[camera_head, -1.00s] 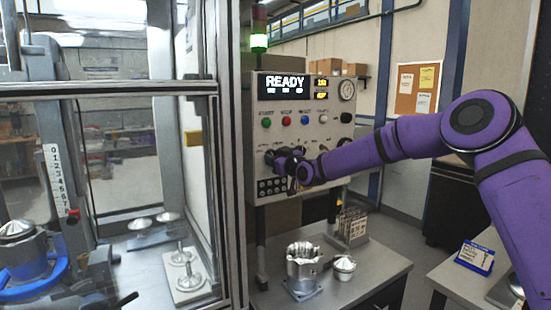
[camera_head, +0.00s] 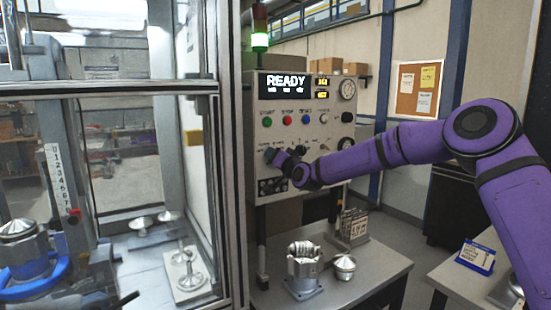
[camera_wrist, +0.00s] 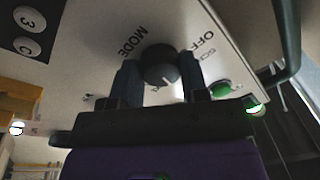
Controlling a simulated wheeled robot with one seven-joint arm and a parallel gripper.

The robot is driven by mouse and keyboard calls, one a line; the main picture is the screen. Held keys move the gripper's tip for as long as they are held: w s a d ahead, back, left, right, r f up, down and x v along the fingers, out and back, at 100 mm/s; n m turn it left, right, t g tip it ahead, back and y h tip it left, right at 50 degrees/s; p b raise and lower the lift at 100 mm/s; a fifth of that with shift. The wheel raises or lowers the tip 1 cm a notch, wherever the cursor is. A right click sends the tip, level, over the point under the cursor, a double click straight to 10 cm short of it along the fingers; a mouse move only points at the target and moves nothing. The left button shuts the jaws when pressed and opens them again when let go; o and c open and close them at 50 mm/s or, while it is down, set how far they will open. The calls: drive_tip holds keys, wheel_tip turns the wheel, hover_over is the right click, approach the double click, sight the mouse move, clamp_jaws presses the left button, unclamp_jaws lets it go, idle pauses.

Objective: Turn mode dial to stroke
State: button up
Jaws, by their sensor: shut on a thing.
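The mode dial (camera_wrist: 160,66) is a dark round knob on the light control panel (camera_head: 264,108). In the wrist view the word MODE stands beside it, and OFF and a partly covered label stand to its right. A pale pointer mark shows low on the knob; which label it points at cannot be told. My gripper (camera_wrist: 160,72) has one dark finger on each side of the knob and is shut on it. In the head view my gripper (camera_head: 278,158) is at the panel's lower left, and the dial is mostly hidden there.
A glass-walled machine frame (camera_head: 232,200) stands close left. Below, a table (camera_head: 330,290) holds a metal housing (camera_head: 303,272) and a rack (camera_head: 352,227).

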drive_tip(key=shift+m, duration=0.8)
drive_tip(key=o, duration=0.9)
drive_tip(key=v, duration=1)
drive_tip(key=shift+s+d, duration=0.15)
drive_tip(key=shift+s, duration=0.25)
